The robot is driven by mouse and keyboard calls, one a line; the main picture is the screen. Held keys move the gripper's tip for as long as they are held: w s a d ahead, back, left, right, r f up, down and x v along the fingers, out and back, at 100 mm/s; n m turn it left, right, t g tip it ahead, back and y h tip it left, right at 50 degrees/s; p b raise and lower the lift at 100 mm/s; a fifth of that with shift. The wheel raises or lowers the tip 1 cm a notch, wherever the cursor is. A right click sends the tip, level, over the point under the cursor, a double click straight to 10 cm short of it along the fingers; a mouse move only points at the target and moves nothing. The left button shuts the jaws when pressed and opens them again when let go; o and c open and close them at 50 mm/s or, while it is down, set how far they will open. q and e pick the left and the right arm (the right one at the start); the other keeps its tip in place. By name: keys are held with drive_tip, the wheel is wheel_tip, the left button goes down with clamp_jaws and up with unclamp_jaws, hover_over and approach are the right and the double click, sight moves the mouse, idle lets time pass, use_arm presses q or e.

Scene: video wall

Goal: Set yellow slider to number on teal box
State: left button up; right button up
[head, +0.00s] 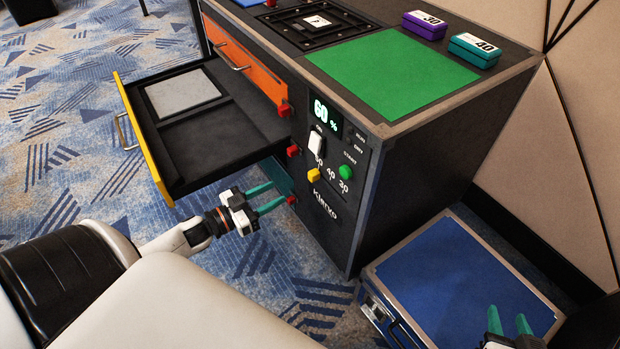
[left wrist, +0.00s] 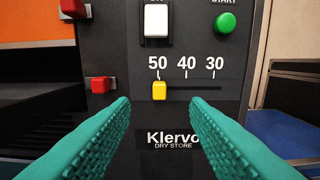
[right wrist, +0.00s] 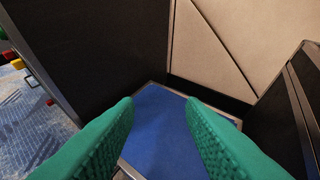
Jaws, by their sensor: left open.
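The yellow slider (head: 314,175) is on the cabinet's front panel, and in the left wrist view the yellow slider (left wrist: 159,90) stands at the left end of its track, under 50. The track marks read 50, 40 and 30. The teal box (head: 477,50) on the cabinet top shows 40. My left gripper (head: 276,197) is open and empty, its fingers facing the panel; the slider shows between and beyond its fingertips (left wrist: 160,105), apart from them. My right gripper (head: 508,318) is open and empty above the blue case, low at the right.
A purple box (head: 425,25) marked 30 is beside the teal box. A yellow-fronted drawer (head: 205,135) stands open above my left arm. The panel has a white switch (left wrist: 156,21), a green START button (left wrist: 226,22) and red knobs (left wrist: 101,84). A blue case (head: 455,280) lies right of the cabinet.

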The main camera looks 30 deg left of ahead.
sight(309, 175)
use_arm(q)
drive_tip(key=b+x, duration=0.2)
drive_tip(key=x, duration=0.7)
drive_tip(key=shift+w+d+f, duration=0.1)
drive_tip(key=shift+w, duration=0.3)
drive_tip(key=shift+w+d, duration=0.25)
drive_tip(key=shift+w, duration=0.4)
use_arm(e)
wheel_tip(309, 175, up, 9)
drive_tip(key=w+a+t+y, duration=0.2)
drive_tip(key=w+t, duration=0.1)
drive_tip(key=t, duration=0.3)
drive_tip(key=shift+a+t, duration=0.15)
drive_tip(key=shift+t, duration=0.25)
drive_tip(key=shift+r, duration=0.1)
use_arm(q)
clamp_jaws()
